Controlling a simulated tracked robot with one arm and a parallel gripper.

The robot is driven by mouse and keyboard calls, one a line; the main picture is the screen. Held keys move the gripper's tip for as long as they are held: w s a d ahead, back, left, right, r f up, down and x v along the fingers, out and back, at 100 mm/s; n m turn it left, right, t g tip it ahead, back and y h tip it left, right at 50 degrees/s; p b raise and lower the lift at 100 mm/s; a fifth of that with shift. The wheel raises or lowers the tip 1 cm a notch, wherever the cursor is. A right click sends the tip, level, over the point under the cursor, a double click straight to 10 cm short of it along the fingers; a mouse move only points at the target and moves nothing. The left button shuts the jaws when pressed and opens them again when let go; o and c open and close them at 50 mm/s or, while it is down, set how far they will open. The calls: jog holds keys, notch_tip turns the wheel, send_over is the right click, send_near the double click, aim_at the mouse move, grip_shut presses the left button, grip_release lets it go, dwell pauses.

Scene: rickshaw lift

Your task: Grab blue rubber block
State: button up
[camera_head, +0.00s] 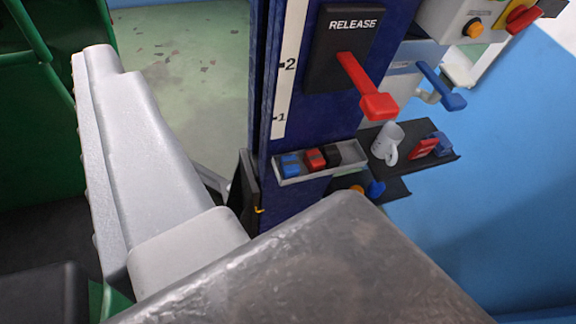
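A blue rubber block (289,165) lies at the left end of a narrow grey tray (320,171) fixed to the dark blue column. A red block (315,159) lies beside it, and a black block (333,154) is to the right of the red one. The blue block's top and front show, and nothing is touching it from above. I see no gripper fingertips in this view, and nothing is seen holding the blue block.
A red release lever (368,90) juts out above the tray. Right of the tray, a dark shelf (405,166) holds a white mug (387,141) and red and blue items. A large grey metal surface (320,270) fills the bottom centre; a pale grey bulky shape (150,150) stands left.

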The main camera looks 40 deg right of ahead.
jog(key=w+d+f+h, duration=0.1)
jog(key=w+d+f, duration=0.5)
jog(key=f, duration=0.3)
jog(key=w+d+f+m+h, duration=0.1)
jog(key=w+d+f+h, duration=0.1)
jog(key=w+d+f, duration=0.55)
jog(key=w+d+f+h, duration=0.1)
jog(key=w+d+f, duration=0.4)
jog(key=f, duration=0.6)
jog(key=m+t+h+b, duration=0.2)
jog(key=m, duration=0.1)
send_near(295, 171)
jog(key=x, duration=0.8)
jog(key=shift+w+d+r, duration=0.15)
jog(key=shift+r, duration=0.1)
jog(key=shift+w+d+f+b, duration=0.1)
jog(key=shift+w+f+b, duration=0.15)
jog(key=shift+w+b, duration=0.3)
jog(key=shift+a+f+b+x, duration=0.1)
jog(key=shift+f+b+x, duration=0.05)
jog(key=shift+x, duration=0.85)
jog(key=shift+a+f+b+x, duration=0.15)
jog(key=shift+f+x, duration=0.05)
jog(key=shift+x, duration=0.8)
jog(key=shift+w, duration=0.1)
